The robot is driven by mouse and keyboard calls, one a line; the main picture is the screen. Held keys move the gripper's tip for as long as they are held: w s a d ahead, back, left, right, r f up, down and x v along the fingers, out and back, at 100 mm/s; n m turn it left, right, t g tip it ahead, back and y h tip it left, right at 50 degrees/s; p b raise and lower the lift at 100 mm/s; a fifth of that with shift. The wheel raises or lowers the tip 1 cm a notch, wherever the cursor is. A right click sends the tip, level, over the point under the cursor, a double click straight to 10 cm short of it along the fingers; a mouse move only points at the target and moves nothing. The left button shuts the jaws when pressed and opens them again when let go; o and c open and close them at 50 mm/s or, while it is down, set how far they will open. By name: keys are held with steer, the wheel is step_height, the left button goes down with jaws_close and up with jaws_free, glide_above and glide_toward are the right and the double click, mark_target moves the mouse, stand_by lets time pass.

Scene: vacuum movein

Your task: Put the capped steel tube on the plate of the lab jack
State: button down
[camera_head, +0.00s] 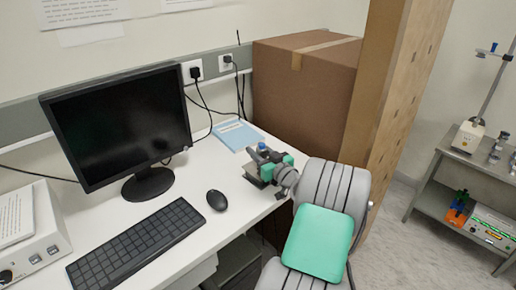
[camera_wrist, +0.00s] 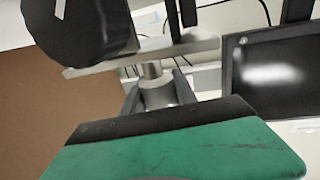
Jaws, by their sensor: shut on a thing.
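My gripper (camera_head: 262,165) is over the desk's right front corner. In the wrist view its green, dark-edged body fills the bottom. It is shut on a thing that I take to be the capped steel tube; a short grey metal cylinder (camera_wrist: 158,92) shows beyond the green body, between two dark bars. Above it is a pale flat metal piece (camera_wrist: 105,58). A large black round part (camera_wrist: 85,30) is at the upper left, too close to identify. In the head view the tube is small and mostly covered by the gripper. I cannot clearly identify the lab jack or its plate.
The desk holds a monitor (camera_head: 118,125), keyboard (camera_head: 137,246), mouse (camera_head: 216,200) and blue booklet (camera_head: 237,134). A large cardboard box (camera_head: 300,100) stands close behind the gripper. A tall tan panel (camera_head: 385,85) is right of it. A grey bench (camera_head: 480,168) holds equipment at far right.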

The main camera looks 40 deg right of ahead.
steer(key=shift+f+b, duration=0.15)
steer(key=shift+b, duration=0.15)
steer(key=c, duration=1)
jaws_free()
steer(key=shift+r, duration=0.2)
steer(key=shift+s+f, duration=0.1)
steer(key=shift+s, duration=0.35)
steer(key=s, duration=0.3)
steer(key=s+a+b, duration=0.1)
steer(key=s, duration=0.3)
steer(key=s+b, duration=0.1)
steer(key=s, duration=0.3)
steer(key=shift+s+a, duration=0.1)
steer(key=shift+a, duration=0.2)
